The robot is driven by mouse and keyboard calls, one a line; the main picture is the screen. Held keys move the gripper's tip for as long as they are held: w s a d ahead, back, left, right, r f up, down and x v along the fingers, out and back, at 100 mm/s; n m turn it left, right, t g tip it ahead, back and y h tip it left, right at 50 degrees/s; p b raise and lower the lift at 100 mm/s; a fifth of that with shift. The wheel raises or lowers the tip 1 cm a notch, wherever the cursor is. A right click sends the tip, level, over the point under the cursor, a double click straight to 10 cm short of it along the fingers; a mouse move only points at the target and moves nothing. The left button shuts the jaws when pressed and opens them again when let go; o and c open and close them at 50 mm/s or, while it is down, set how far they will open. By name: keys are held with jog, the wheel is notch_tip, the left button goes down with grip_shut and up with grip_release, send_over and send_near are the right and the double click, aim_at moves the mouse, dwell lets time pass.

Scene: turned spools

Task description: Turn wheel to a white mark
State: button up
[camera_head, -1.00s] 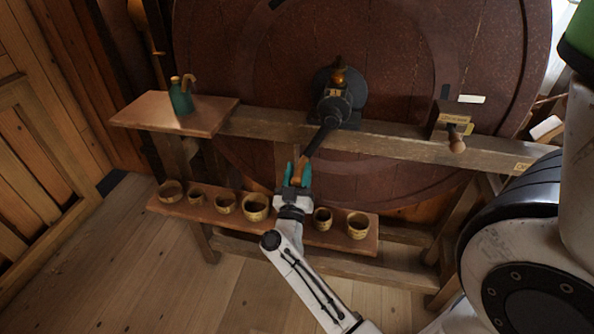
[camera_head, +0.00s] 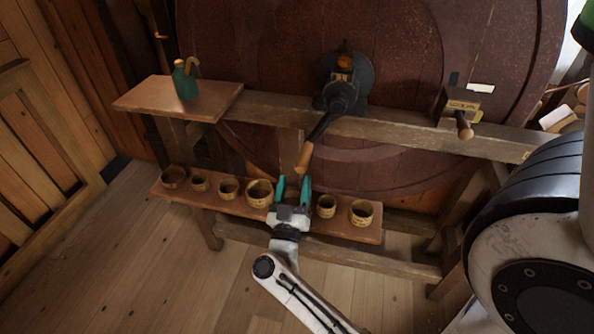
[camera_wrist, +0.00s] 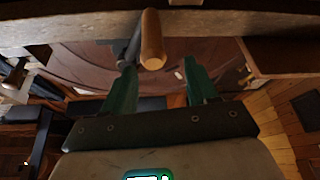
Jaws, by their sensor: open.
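The large red-brown wooden wheel (camera_head: 260,60) fills the back of the head view. A white mark (camera_head: 481,88) shows at its right, beside a dark mark (camera_head: 454,78), just above a block with a wooden knob (camera_head: 464,126). A black crank (camera_head: 322,124) hangs down and slightly left from the hub, ending in a wooden handle (camera_head: 305,157). My gripper (camera_head: 293,182) is open and empty, its green fingers just below the handle. In the wrist view the handle (camera_wrist: 152,42) lies ahead of and between the fingers (camera_wrist: 160,68), apart from them.
A wooden beam (camera_head: 400,136) crosses in front of the wheel. A low shelf (camera_head: 232,209) holds several small wooden cups close to my gripper. A green can (camera_head: 185,84) stands on a side shelf (camera_head: 143,98) at left. The floor (camera_head: 150,265) in front is clear.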

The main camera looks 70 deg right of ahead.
jog(key=shift+v, duration=1.2)
jog(key=shift+w, duration=0.15)
